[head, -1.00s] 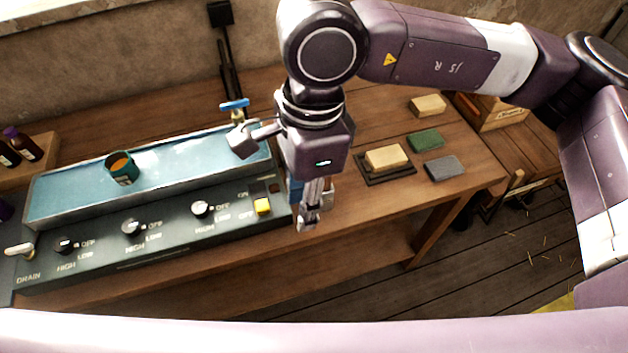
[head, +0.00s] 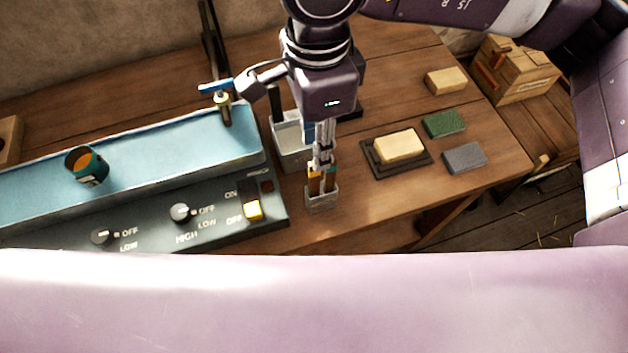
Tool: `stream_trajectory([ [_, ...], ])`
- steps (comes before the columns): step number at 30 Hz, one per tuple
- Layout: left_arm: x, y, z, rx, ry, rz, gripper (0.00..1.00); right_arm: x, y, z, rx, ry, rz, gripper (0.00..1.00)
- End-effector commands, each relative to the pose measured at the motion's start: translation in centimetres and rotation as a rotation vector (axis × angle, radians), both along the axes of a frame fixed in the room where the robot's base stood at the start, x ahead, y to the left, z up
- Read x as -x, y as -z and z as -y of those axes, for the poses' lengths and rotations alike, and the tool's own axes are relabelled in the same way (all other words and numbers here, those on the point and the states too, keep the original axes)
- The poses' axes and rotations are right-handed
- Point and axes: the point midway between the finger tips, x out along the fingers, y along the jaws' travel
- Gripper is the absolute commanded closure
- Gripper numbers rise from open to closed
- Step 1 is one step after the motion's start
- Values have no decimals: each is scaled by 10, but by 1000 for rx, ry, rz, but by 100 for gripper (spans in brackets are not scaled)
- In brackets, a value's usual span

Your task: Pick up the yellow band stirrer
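Wooden stirrers stand in a small grey holder (head: 322,202) near the front edge of the wooden bench. One has a yellow band (head: 314,171), and beside it on the right is one with a teal band (head: 332,169). My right gripper (head: 322,160) points down right over their tops. Its fingers overlap the stirrers in the picture and hide their upper ends. I cannot tell whether it touches one or how far it is open. My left gripper is out of view.
A blue water trough (head: 130,160) with an orange-filled can (head: 86,166) and a control panel with knobs (head: 180,212) lie left. A grey container (head: 290,140) stands behind the holder. Sponges and pads, including a green one (head: 444,124), lie right.

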Motion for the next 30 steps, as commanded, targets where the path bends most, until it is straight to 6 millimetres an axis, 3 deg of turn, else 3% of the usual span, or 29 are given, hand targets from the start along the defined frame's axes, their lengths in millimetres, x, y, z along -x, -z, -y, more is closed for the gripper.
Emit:
stream_trajectory([
  [3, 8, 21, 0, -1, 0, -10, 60, 0, 21, 0, 0, -1, 0, 72],
  [12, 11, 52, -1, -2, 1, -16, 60, 0, 51, 0, 0, 0, 0, 72],
  [23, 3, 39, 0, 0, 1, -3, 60, 3, 79, -1, 1, -1, -4, 72],
  [30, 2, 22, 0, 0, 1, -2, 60, 7, 114, -3, 1, 0, -5, 72],
])
